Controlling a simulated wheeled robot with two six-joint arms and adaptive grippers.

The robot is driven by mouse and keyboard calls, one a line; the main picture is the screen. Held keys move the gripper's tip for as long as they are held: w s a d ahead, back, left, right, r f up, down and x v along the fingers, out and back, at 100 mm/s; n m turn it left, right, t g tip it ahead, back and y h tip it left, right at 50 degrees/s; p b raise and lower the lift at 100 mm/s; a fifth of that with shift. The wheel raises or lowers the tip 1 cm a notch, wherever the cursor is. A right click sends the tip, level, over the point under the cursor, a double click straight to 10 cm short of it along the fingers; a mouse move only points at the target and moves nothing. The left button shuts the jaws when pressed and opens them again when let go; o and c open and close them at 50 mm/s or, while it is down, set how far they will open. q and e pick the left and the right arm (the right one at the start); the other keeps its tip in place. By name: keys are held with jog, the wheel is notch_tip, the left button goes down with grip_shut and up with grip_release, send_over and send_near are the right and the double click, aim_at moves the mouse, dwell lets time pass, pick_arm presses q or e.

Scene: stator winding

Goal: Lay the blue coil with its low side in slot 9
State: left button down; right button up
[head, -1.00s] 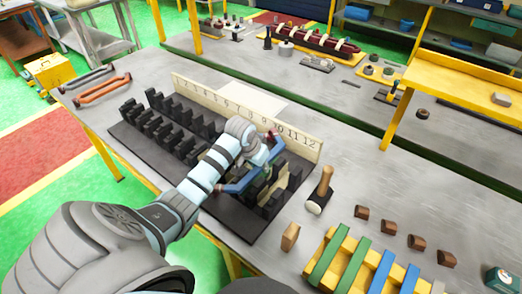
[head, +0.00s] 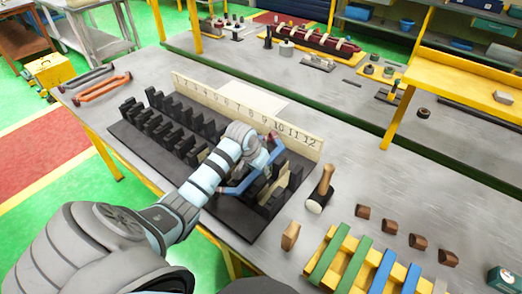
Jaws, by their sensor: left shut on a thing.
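The blue coil (head: 237,188) is at the right part of the black slotted stator block (head: 225,222), low among its teeth. My left gripper (head: 262,160) is shut on the coil from above. The gripper and wrist hide part of the coil and the teeth under it. The pale number board (head: 228,97) with numbers 1 to 12 stands along the block's back edge. The coil lies around the slots near 9 and 10, but I cannot tell exactly which slots its sides are over or whether they are seated. My right gripper is out of view.
A mallet (head: 321,190) and a wooden block (head: 290,236) stand right of the stator block. Several brown wedges (head: 388,228) and a yellow rack (head: 343,272) with green and blue strips lie beyond. An orange coil (head: 105,90) lies at the far left.

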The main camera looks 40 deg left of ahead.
pick_arm(q)
jog(key=shift+f, duration=0.1)
dwell(0.3)
jog(key=c, duration=1.4)
grip_release()
jog(key=shift+o, duration=0.2)
jog(key=shift+r+p, duration=0.9)
jog(key=shift+p, duration=0.3)
notch_tip(320, 180, up, 7)
jog(key=shift+r, duration=0.2)
